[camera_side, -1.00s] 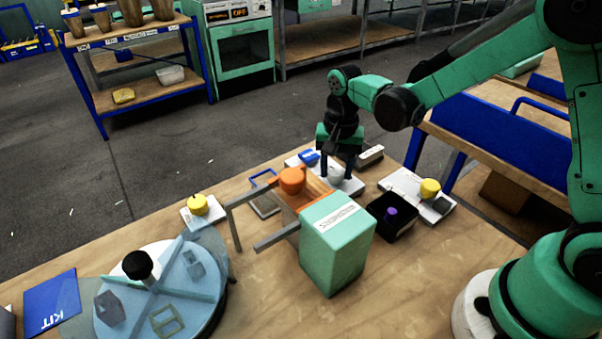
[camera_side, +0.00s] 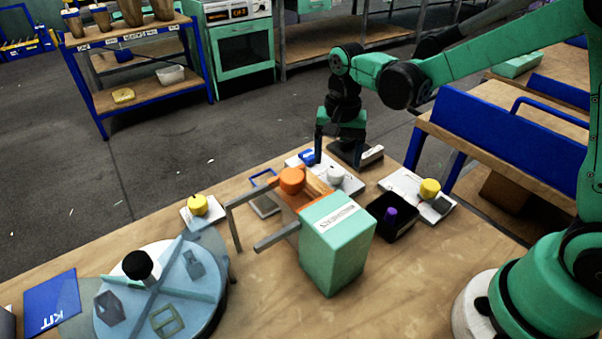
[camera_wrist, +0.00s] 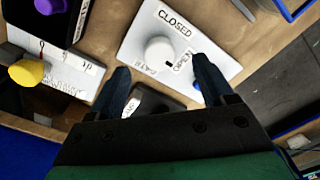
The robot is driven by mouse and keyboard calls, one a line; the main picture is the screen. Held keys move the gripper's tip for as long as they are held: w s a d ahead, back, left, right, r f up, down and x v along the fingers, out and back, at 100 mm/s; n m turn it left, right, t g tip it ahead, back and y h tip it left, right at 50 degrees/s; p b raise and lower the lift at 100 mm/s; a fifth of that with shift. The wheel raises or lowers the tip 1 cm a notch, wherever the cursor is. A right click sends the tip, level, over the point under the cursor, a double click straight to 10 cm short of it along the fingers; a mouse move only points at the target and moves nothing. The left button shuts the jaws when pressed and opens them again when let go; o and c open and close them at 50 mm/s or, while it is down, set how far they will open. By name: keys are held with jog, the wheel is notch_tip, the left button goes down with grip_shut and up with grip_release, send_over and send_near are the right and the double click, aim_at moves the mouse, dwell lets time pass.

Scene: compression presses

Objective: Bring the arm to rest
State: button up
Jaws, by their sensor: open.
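My gripper (camera_side: 338,158) is open and empty, with its fingers pointing down at the far edge of the bench. It is above and behind a white round knob (camera_side: 333,175) on a white plate (camera_side: 350,187). In the wrist view my two fingers (camera_wrist: 161,70) stand apart, with the knob (camera_wrist: 159,50) beyond their tips. The plate (camera_wrist: 130,45) there reads CLOSED and OPEN, and the knob's dark mark is on the side near OPEN. No contact between fingers and knob shows.
A divided turntable (camera_side: 160,300) stands front left.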

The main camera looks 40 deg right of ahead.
jog(key=shift+r, duration=1.3)
jog(key=shift+s+r, duration=0.2)
jog(key=shift+r, duration=0.1)
jog(key=s+r+n+t, duration=0.4)
jog(key=s+n+t, duration=0.3)
jog(key=s+n, duration=0.1)
jog(key=shift+s+r+n, duration=0.2)
jog(key=shift+n, duration=0.4)
jog(key=shift+d, duration=0.1)
jog(key=shift+c, duration=0.2)
